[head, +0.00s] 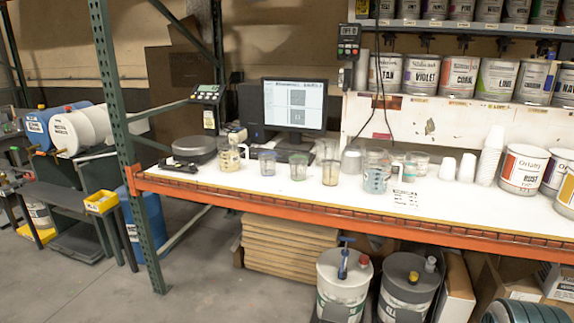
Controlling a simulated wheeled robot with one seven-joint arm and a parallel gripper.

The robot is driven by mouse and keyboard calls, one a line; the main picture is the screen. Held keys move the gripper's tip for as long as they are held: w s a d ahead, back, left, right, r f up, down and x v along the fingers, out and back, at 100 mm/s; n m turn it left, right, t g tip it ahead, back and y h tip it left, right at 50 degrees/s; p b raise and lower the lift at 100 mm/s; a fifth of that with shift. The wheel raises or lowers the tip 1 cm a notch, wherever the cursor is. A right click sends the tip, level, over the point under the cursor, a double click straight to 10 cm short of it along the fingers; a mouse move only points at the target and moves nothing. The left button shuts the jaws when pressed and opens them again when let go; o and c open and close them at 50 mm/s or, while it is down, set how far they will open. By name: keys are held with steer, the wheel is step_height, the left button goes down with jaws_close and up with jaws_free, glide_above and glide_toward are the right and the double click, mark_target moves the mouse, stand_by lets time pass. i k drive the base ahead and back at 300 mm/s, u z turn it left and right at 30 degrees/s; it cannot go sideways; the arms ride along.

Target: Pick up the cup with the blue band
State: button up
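Several clear cups stand upright in a row on the white bench top. The cup with the blue band looks to be the small one (267,163) left of centre, in front of the monitor; its tint is faint at this size. To its right stand a cup with a green tint (299,166) and a cup with a brownish tint (330,173). To its left is a cup with a yellowish tint and a handle (229,161). A larger clear jug with bluish markings (375,179) stands further right. My gripper is not in view.
The bench has an orange front beam (300,212) and a green upright post (130,150) at its left. A monitor (294,105) stands behind the cups. White cup stacks (489,158) and paint cans (523,170) stand right. Drums (343,285) stand below; the floor at lower left is clear.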

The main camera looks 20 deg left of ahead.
mark_target(267, 159)
steer(key=u, duration=0.6)
steer(key=i, duration=0.6)
steer(key=u, duration=1.15)
steer(key=i, duration=1.05)
steer(key=z, duration=0.2)
steer(key=i, duration=1.05)
steer(key=z, duration=0.95)
steer(key=i, duration=0.25)
steer(key=z, duration=0.2)
